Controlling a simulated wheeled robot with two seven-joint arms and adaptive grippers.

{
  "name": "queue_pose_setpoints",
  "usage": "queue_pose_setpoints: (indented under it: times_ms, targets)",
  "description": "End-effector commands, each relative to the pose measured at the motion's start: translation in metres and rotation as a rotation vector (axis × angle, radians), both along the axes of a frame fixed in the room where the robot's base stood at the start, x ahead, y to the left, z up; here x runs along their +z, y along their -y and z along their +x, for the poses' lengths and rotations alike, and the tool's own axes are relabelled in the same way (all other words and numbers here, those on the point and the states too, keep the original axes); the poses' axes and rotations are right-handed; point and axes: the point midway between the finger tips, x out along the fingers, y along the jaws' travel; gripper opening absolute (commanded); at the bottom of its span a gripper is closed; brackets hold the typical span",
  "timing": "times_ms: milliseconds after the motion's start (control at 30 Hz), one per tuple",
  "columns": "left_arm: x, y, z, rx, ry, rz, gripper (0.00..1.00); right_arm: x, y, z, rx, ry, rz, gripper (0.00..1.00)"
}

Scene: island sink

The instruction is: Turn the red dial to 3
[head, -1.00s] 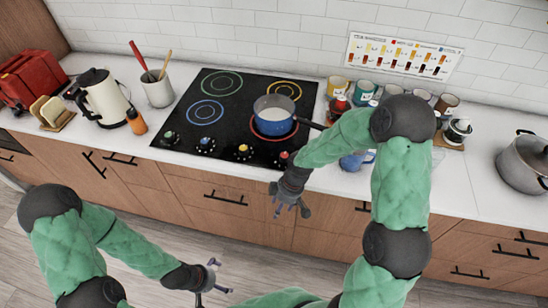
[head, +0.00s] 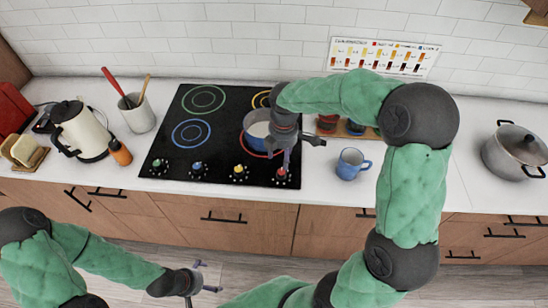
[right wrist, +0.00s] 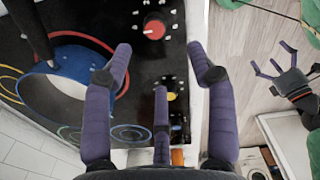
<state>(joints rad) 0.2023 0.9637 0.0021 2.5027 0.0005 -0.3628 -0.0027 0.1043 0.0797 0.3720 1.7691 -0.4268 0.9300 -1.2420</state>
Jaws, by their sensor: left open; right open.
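The red dial (head: 281,174) is the rightmost knob at the front edge of the black cooktop (head: 188,158). In the right wrist view the red dial (right wrist: 154,29) sits just beyond my fingertips, with white marks around it too small to read. My right gripper (head: 291,155) is open and empty, above the cooktop's front right corner, apart from the dial. In the right wrist view its purple fingers (right wrist: 160,55) are spread. My left gripper (head: 206,277) is open and empty, low in front of the cabinets.
A blue pot (head: 254,124) stands on the red-ringed burner behind the dial, partly hidden by my right arm. Yellow (head: 239,172), blue (head: 197,167) and green (head: 158,164) dials line the front edge. A blue mug (head: 351,164) stands on the counter at right.

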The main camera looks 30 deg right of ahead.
Motion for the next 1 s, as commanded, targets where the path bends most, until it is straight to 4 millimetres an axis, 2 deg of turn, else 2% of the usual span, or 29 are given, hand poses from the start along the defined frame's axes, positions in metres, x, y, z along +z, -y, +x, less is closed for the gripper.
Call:
queue_pose_setpoints:
  times_ms: [67,167,700,833,1000]
  targets:
    - [0.001,0.000,0.000,0.000,-0.001,0.000,0.99,0.006,0.003,0.000,0.013,0.001,-0.008,0.57]
    - [-0.001,0.000,-0.001,0.000,-0.001,0.000,0.99,0.000,0.004,-0.001,0.019,-0.002,-0.012,0.57]
    - [-0.020,0.000,-0.001,0.000,-0.001,0.000,0.99,-0.085,0.004,-0.001,0.016,-0.002,-0.010,0.57]
    - [-0.022,0.000,-0.001,0.000,-0.001,0.000,0.99,-0.096,0.004,-0.001,0.017,-0.002,-0.010,0.57]
    - [-0.022,0.000,-0.001,0.000,-0.001,0.000,0.99,-0.101,0.004,-0.001,0.017,0.001,-0.009,0.57]
